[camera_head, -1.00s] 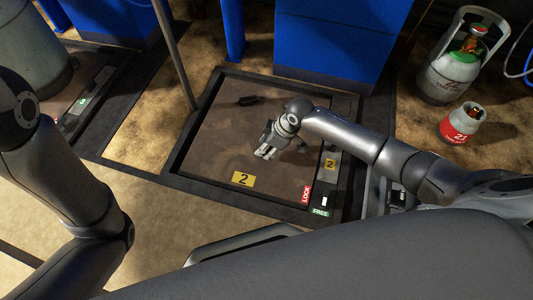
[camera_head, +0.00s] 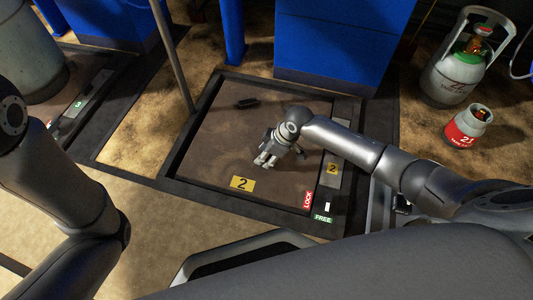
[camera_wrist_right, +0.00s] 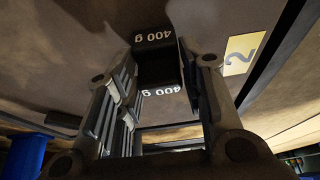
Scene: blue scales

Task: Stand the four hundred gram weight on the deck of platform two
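The four hundred gram weight (camera_wrist_right: 157,66) is a dark block with white "400 g" lettering on two faces. In the head view my right gripper (camera_head: 267,160) is over the deck of platform two (camera_head: 215,145), behind the yellow "2" label (camera_head: 242,183), and the weight is hidden there. I cannot tell whether the weight touches the deck. My left arm is at the left edge, its gripper out of frame.
A small dark object (camera_head: 247,103) lies on the back of the deck. A strip with a red LOCK (camera_head: 308,199) and green FREE label (camera_head: 323,219) runs along the right side. A large cylinder (camera_head: 465,68) and small red-and-white one (camera_head: 467,126) stand at right. Blue posts stand behind.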

